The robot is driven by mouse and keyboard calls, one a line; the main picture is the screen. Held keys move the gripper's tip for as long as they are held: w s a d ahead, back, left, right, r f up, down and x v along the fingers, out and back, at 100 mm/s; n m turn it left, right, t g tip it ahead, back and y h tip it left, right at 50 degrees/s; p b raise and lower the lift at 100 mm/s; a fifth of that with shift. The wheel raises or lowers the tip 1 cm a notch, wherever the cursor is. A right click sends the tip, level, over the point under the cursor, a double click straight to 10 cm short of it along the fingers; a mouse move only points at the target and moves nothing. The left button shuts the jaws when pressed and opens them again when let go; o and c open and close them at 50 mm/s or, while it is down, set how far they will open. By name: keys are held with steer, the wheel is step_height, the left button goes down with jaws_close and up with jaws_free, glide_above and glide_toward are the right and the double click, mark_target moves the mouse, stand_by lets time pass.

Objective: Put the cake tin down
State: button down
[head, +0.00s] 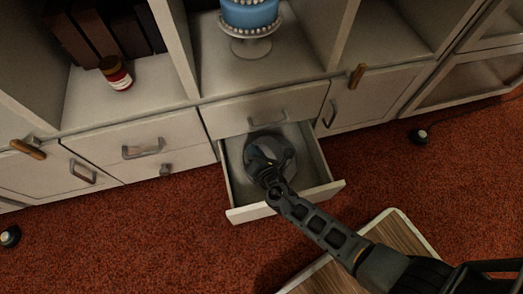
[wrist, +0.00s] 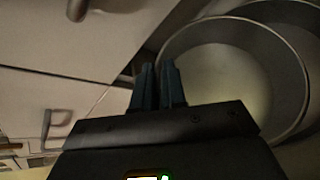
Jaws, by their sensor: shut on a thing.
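The cake tin (head: 286,151) is round and grey, and shows inside the open drawer (head: 323,191) in the head view. In the wrist view the tin (wrist: 225,75) is seen partly from above, with a pale round floor and a thin rim. My gripper (head: 262,155) is over the drawer, shut on the tin's rim at its near left side. In the wrist view my gripper's fingers (wrist: 158,85) are close together at the tin's edge. I cannot tell whether the tin touches the drawer floor. My gripper and arm hide part of it.
A second round rim (wrist: 296,22) shows behind the tin in the wrist view. A blue cake (head: 250,14) on a white stand is on the shelf above the drawer. A wooden-topped surface (head: 392,236) is at lower right.

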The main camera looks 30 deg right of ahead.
steer(key=d, duration=0.1)
steer(key=f+b, duration=0.1)
steer(key=d+f+b, duration=0.1)
steer(key=shift+w+d+f, duration=0.15)
steer(key=shift+w+d, duration=0.1)
steer(key=shift+d, duration=0.1)
steer(key=shift+f+b, duration=0.25)
steer(key=shift+b, duration=0.2)
steer(key=c, duration=1.2)
jaws_free()
steer(key=shift+o, duration=0.2)
